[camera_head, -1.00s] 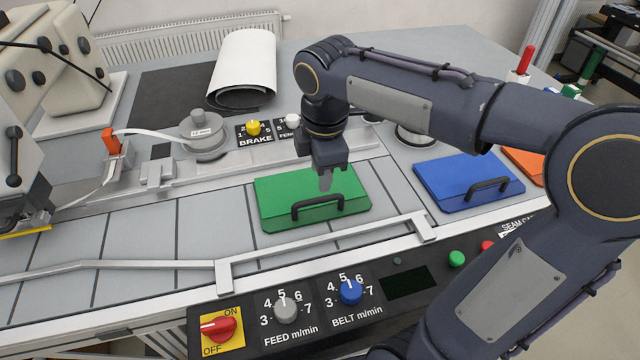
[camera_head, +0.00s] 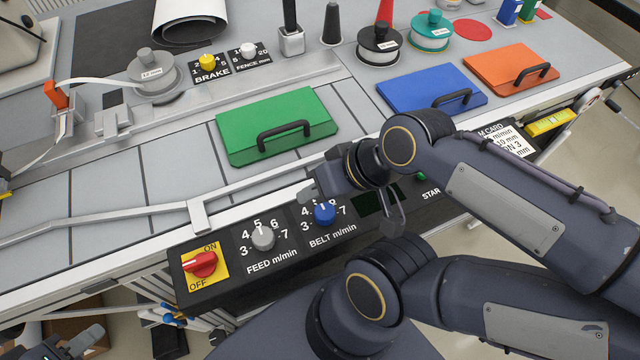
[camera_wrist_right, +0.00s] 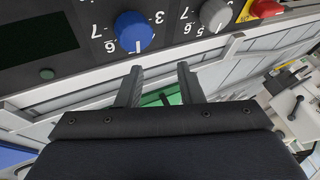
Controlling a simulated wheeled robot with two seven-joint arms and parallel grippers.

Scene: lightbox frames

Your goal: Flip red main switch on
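The red main switch (camera_head: 200,264) sits on a yellow plate with ON above and OFF below, at the left end of the black control panel. Its handle lies sideways, its pale mark to the left. It also shows at the top right edge of the right wrist view (camera_wrist_right: 265,8), partly cut off. My right gripper (camera_head: 358,203) is over the right half of the panel, right of the switch and apart from it. In the wrist view its fingers (camera_wrist_right: 160,84) stand apart with nothing between them. My left gripper (camera_head: 78,342) shows partly at the bottom left; its fingers are unclear.
The grey FEED knob (camera_head: 263,237) and blue BELT knob (camera_head: 324,213) stand between the switch and my right gripper. A metal rail (camera_head: 110,215) runs behind the panel. A green cover (camera_head: 275,125) with a black handle lies beyond it.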

